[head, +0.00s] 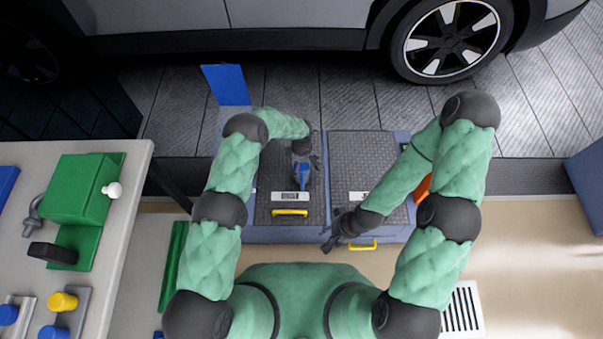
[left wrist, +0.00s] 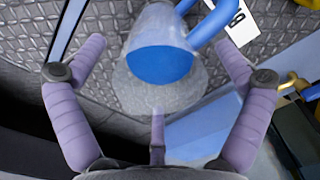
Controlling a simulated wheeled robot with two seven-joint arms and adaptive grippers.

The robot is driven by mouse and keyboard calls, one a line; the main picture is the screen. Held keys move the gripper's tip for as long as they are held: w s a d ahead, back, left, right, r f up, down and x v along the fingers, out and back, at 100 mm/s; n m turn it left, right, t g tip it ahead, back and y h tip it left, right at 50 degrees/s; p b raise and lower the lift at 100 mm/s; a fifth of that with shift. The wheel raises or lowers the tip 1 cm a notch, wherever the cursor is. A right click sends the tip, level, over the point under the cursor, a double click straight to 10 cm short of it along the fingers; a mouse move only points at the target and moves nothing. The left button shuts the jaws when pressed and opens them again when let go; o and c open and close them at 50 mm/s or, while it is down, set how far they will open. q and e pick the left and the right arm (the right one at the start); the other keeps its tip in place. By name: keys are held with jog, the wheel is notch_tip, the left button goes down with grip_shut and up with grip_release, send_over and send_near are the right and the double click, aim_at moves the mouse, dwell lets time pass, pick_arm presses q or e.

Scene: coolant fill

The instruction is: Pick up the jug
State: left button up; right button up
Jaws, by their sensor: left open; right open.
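The jug (left wrist: 158,30) is see-through with a blue handle and a blue patch inside or at its end. In the left wrist view it lies between the spread fingers of my left gripper (left wrist: 160,75), and I see no finger closed on it. In the head view only a small blue part of the jug (head: 302,176) shows, just below my left gripper (head: 303,162), which hides the rest. My left gripper is open. My right gripper (head: 331,240) is open and empty, low over the front edge of the cabinet top.
The cabinet has dark tread-plate tops (head: 345,155) with a yellow handle (head: 290,212) and a second yellow handle (head: 362,246). An orange thing (head: 423,188) is partly hidden by my right arm. A bench (head: 120,215) with a green vise stands left. A car (head: 300,25) stands behind.

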pick_arm(q)
jog(key=shift+f, duration=0.1)
jog(key=shift+w, duration=0.1)
jog(key=c, duration=1.7)
